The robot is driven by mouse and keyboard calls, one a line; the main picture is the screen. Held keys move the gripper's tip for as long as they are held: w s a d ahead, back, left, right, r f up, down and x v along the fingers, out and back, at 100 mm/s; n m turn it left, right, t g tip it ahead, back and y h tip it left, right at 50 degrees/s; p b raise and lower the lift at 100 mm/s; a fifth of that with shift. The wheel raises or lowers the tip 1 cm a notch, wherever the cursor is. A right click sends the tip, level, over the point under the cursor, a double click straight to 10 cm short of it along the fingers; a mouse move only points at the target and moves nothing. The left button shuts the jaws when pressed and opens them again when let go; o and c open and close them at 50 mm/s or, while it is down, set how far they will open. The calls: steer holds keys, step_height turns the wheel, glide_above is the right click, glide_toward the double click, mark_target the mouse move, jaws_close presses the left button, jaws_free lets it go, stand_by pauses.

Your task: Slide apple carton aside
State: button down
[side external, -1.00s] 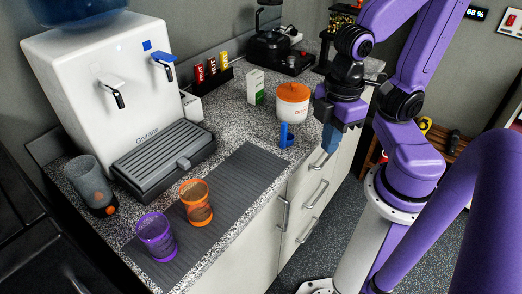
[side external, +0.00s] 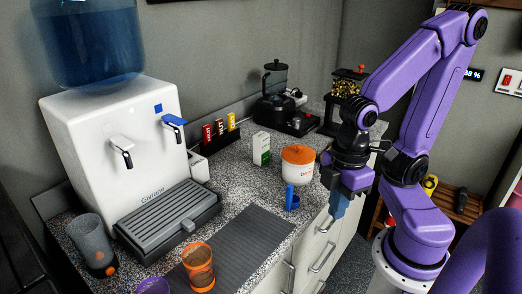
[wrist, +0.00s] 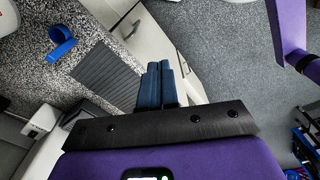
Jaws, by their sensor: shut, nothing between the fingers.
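The apple carton is a small white-and-green box (side external: 261,149) standing upright on the speckled counter in the side view. It is left of and behind a white tub with an orange lid (side external: 298,168). My gripper (side external: 338,208) points down at the counter's front edge, right of the tub and well apart from the carton. Its blue fingers are shut and empty, and they also show in the wrist view (wrist: 160,70), over the drawer fronts and floor. The carton is not visible in the wrist view.
Behind the carton are a bar rack (side external: 219,134) and a black kettle (side external: 275,100). A water dispenser (side external: 110,140) stands left. The ribbed mat (side external: 245,240) has bare room on its right part.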

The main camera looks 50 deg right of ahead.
steer(key=c, duration=1.8)
jaws_free()
steer(key=o, duration=0.5)
steer(key=shift+c, duration=0.2)
steer(key=o, duration=0.5)
steer(key=shift+w+a, duration=0.15)
steer(key=shift+w, duration=0.1)
steer(key=shift+o, duration=1.4)
steer(key=w+a+r+m, duration=0.2)
steer(key=w+m, duration=0.2)
steer(key=w, duration=0.2)
steer(key=shift+w+m, duration=0.35)
steer(key=shift+m, duration=0.05)
steer(key=w+d+r+m, duration=0.2)
steer(key=w+m, duration=0.4)
steer(key=w, duration=0.4)
steer(key=w+d+r+m, duration=0.25)
steer(key=w+m, duration=0.35)
steer(key=w, duration=0.4)
steer(key=w+d+m, duration=0.5)
steer(key=d+m, duration=0.2)
steer(key=d, duration=0.4)
steer(key=w+d+m, duration=0.6)
steer(key=d+m, duration=0.1)
steer(key=d, duration=0.4)
steer(key=shift+w+d+f, duration=0.25)
steer(key=shift+d+f, duration=0.15)
steer(key=shift+f, duration=0.05)
steer(key=shift+f, duration=0.1)
